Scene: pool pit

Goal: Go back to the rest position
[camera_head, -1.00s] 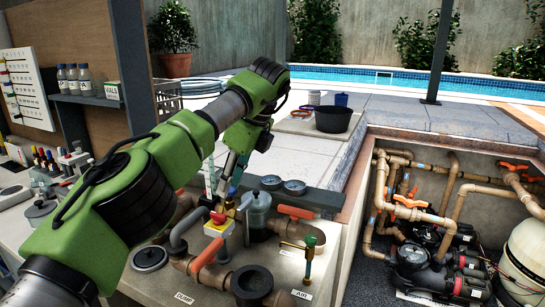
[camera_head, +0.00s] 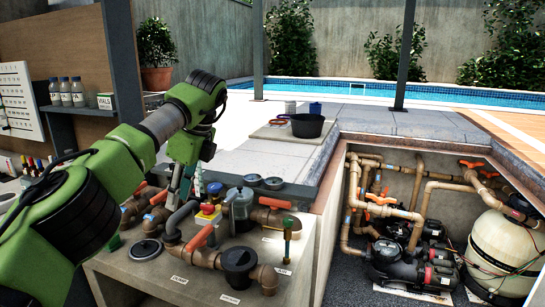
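My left arm comes in from the left, green with dark joints. My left gripper (camera_head: 178,188) points down at the back of the pipe bench (camera_head: 140,277), behind a grey bent pipe and left of the red and yellow knob (camera_head: 208,210). Its fingertips are small and partly hidden, so I cannot tell whether it is open or shut, or whether it touches anything. My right gripper is not in view.
Brown pipes with orange handles (camera_head: 200,238) and a black cup-shaped fitting (camera_head: 239,263) stand on the bench. To the right is a sunken pit with pumps (camera_head: 400,262) and a cream tank (camera_head: 500,245). The pool lies beyond.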

